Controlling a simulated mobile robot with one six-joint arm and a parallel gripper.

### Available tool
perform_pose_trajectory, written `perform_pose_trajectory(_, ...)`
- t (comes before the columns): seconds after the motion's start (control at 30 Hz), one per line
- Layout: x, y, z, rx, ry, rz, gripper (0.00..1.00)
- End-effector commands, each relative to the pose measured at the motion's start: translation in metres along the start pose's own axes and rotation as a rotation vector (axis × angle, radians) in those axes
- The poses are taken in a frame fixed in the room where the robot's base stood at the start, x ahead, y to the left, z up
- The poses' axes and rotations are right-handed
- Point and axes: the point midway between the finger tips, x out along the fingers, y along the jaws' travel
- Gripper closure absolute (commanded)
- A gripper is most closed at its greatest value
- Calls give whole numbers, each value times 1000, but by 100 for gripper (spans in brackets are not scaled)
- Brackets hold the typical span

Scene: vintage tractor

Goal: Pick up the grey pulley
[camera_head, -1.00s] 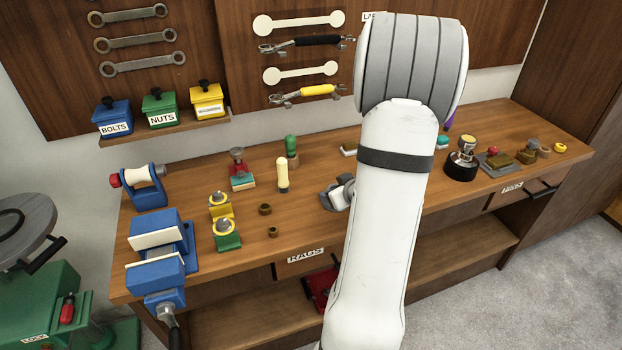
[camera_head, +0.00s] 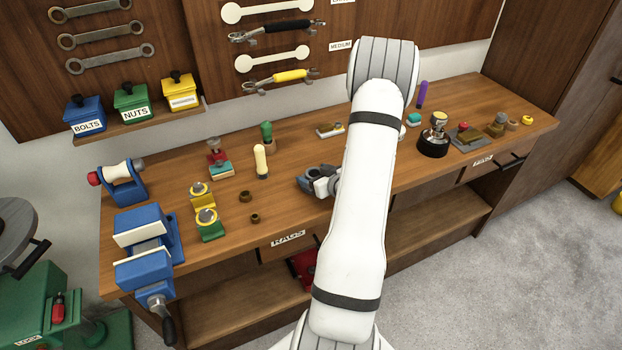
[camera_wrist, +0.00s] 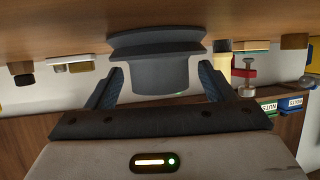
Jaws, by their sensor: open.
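The grey pulley (camera_wrist: 157,62), dark and flanged, fills the top middle of the wrist view, seen upside down against the wooden bench top. My gripper (camera_wrist: 161,76) is open, with one blue-grey finger on each side of the pulley's narrower part. Small gaps seem to show between fingers and pulley; contact is hard to tell. In the head view my gripper (camera_head: 322,184) is low over the middle of the bench. The pulley is small there and hard to separate from the dark fingers.
The bench (camera_head: 290,213) has free wood around my gripper. A cream-handled tool (camera_head: 260,162) and two brown rings (camera_head: 245,196) stand to the left. A blue vise (camera_head: 145,240) is at the left end. A black-based item (camera_head: 433,140) stands to the right.

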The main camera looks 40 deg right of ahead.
Motion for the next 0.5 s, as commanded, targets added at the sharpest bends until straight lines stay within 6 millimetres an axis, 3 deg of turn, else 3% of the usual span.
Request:
perform_pose_trajectory(0.3, 7, 0, 0, 0, 0, 1, 24)
perform_pose_trajectory(0.5, 6, 0, 0, 0, 0, 1, 41)
